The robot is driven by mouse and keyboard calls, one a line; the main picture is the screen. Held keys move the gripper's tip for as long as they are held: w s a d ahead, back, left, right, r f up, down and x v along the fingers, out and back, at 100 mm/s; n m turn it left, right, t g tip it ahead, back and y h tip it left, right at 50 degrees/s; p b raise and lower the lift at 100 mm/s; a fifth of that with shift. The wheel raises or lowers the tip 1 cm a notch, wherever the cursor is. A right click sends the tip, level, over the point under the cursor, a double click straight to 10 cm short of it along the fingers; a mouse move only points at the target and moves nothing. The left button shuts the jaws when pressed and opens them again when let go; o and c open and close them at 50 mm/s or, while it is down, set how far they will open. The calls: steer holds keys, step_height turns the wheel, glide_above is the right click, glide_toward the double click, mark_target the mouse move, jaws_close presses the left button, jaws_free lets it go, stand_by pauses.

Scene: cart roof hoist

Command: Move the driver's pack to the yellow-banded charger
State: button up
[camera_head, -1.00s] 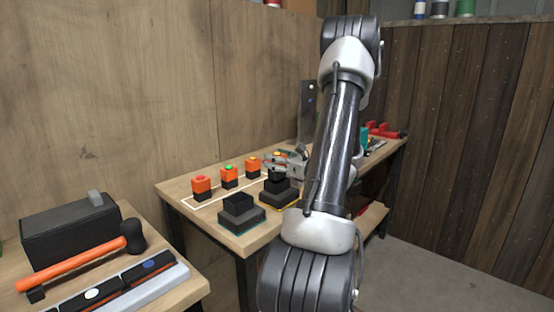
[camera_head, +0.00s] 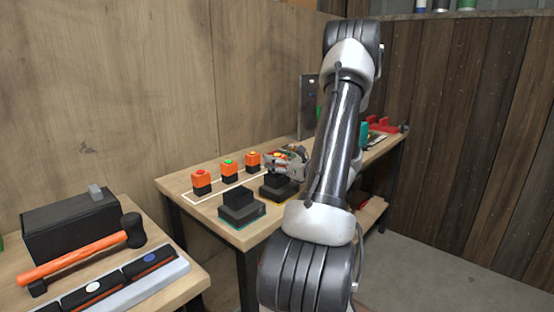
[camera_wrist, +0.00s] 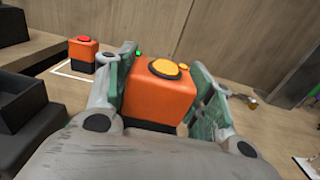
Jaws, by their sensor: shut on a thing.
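My gripper (camera_wrist: 163,88) is shut on an orange pack (camera_wrist: 160,97) with a round amber top, seen between the green-padded fingers in the wrist view. In the head view my gripper (camera_head: 279,158) is near the yellow-edged charger (camera_head: 279,188), at the back of it; the fingers hide most of the held pack. I cannot tell the exact gap between pack and charger. A teal-edged charger (camera_head: 241,210) stands to its left, with its socket visible and empty. The driver itself is not clearly identifiable.
A row of orange packs stands by a white outline: red-topped (camera_head: 201,183), green-topped (camera_head: 230,172) and amber-topped (camera_head: 253,161). A red vise-like object (camera_head: 384,125) is at the far end. A hammer (camera_head: 85,262) and black box (camera_head: 70,225) occupy the near-left bench.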

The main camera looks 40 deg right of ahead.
steer(key=shift+f, duration=0.85)
steer(key=o, duration=1.3)
steer(key=s+d, duration=0.1)
steer(key=s, duration=1.1)
